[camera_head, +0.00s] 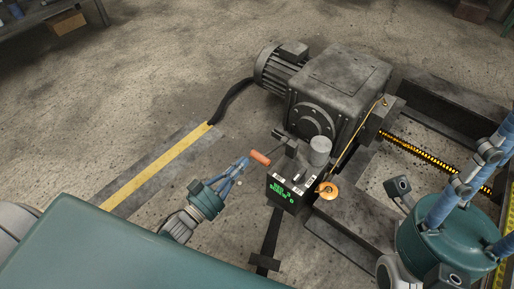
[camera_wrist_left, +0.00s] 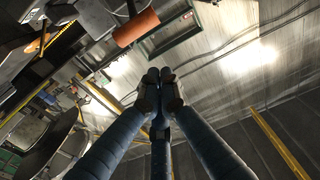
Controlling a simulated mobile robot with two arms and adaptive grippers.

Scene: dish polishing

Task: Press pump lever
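The pump is a dark box (camera_head: 289,192) with a green lit display and a grey cylinder on top, beside the large grey motor and gearbox. Its lever ends in an orange grip (camera_head: 260,157) that sticks out to the left. The orange grip also shows at the top of the left wrist view (camera_wrist_left: 136,27). My left gripper (camera_head: 243,163) is just left of the grip. Its blue fingers are drawn together at the tips (camera_wrist_left: 160,80), with nothing seen between them. The grip lies outside the fingers; contact cannot be told. My right gripper (camera_head: 446,170) has its fingers spread at the right.
The grey motor with gearbox (camera_head: 335,85) stands behind the pump. A dark metal frame (camera_head: 350,222) with a yellow-black striped screw (camera_head: 425,157) lies to the right. A copper-coloured round part (camera_head: 327,190) is beside the pump.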

